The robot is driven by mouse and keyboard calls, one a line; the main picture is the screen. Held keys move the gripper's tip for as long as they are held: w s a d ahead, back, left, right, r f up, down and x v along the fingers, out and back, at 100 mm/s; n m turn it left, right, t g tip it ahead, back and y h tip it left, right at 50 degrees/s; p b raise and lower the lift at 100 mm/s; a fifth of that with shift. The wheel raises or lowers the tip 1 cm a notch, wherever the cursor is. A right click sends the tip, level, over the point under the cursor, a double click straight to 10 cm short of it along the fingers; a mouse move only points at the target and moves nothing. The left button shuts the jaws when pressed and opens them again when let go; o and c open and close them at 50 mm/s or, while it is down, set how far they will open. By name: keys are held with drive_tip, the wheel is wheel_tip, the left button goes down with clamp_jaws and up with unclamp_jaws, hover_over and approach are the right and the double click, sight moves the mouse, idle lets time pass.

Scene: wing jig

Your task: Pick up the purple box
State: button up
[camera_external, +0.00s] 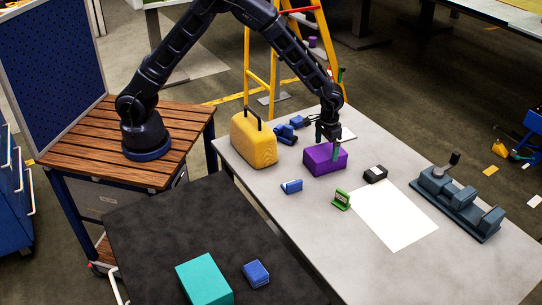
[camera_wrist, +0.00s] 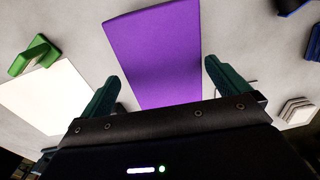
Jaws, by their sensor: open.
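The purple box (camera_external: 322,161) sits on the grey table, near its middle-left part. My gripper (camera_external: 328,146) is at the box's back upper side, with its fingers pointing down. In the wrist view the purple box (camera_wrist: 155,50) fills the middle, running from the top edge down between my two fingers. My gripper (camera_wrist: 162,80) is open, with one green finger on each side of the box. I cannot tell whether either finger touches it. The lower part of the box in the wrist view is hidden behind the gripper body.
A yellow case (camera_external: 254,140) stands left of the box. Blue items (camera_external: 287,132) lie behind it. A dark vise-like device (camera_external: 457,203) stands right.

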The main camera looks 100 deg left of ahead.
sight(326, 151)
drive_tip(key=shift+a+f, duration=0.15)
drive_tip(key=shift+f, duration=2.45)
drive_tip(key=c, duration=1)
